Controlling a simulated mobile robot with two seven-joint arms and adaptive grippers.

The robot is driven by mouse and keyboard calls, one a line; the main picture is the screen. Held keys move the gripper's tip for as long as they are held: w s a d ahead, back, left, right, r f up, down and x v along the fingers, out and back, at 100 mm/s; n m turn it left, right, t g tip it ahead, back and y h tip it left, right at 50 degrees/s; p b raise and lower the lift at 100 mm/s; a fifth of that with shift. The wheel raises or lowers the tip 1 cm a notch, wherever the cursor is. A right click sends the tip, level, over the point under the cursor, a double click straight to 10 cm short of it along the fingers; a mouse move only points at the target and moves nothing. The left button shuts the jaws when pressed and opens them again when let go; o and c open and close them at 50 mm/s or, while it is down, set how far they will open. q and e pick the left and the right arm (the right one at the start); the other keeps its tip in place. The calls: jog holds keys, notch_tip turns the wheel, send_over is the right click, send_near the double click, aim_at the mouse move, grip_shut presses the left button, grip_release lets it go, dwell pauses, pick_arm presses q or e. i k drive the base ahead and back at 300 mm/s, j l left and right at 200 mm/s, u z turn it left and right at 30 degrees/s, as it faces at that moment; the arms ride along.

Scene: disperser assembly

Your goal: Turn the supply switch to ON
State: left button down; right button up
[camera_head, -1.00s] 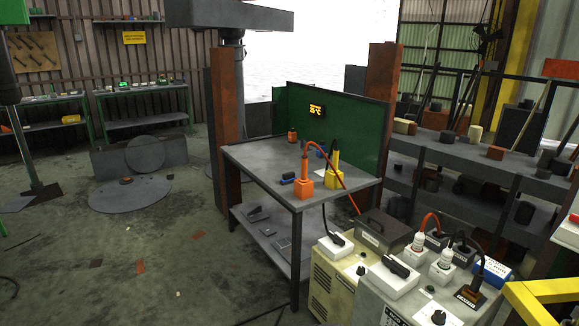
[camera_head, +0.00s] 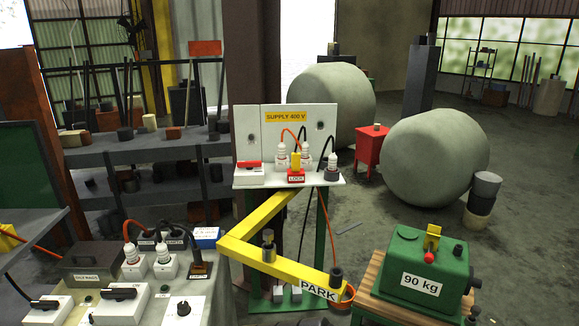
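A white panel (camera_head: 265,140) labelled "SUPPLY 400 V" stands upright near the middle of the head view, with a small white shelf at its foot. At the shelf's left end sits a white box with a red handle (camera_head: 249,164), which looks like the supply switch. Its ON/OFF marking is too small to read. Next to it is a red block labelled "LOCK" (camera_head: 296,177) with a yellow part on top. White plugs (camera_head: 281,155) with red and black cables stand behind. Neither of my grippers shows in the head view.
A yellow arm labelled "PARK" (camera_head: 285,268) extends below and in front of the panel. A green "90 kg" unit (camera_head: 418,272) sits at the lower right. A bench with switch boxes (camera_head: 121,304) fills the lower left. Large grey round tanks (camera_head: 435,158) stand behind on the right.

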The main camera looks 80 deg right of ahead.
aim_at(248, 165)
jog(key=z, duration=2.05)
